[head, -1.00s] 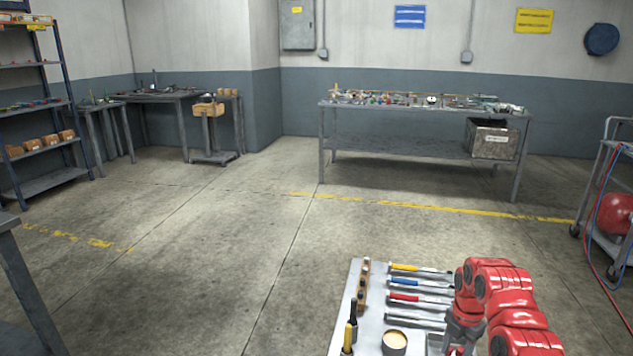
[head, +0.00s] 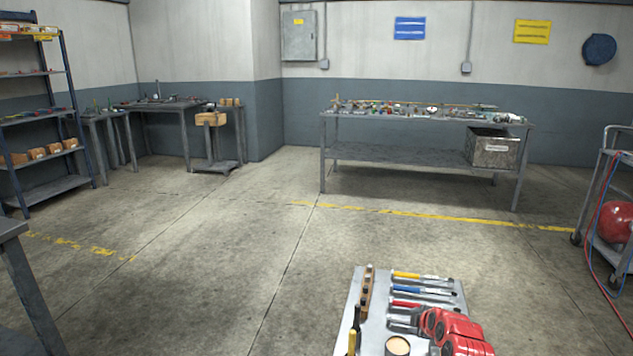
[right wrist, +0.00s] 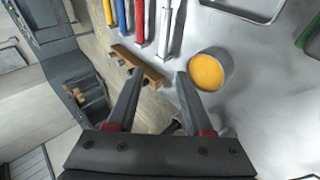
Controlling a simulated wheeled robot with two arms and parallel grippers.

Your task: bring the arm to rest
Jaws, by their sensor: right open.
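My right arm (head: 452,330), red, shows at the bottom right of the head view, low over a grey work surface (head: 345,318). A wooden rack (right wrist: 137,66) lies beyond the fingertips. A round cup with orange-yellow contents (right wrist: 207,70) is just right of the right finger. My left gripper is not in view.
Tools with yellow (head: 407,275), blue (head: 408,290) and red (head: 406,303) handles lie in a row on the surface. A long workbench (head: 400,154) stands by the back wall. A cart with a red tank (head: 615,222) is at the right. The middle floor is clear.

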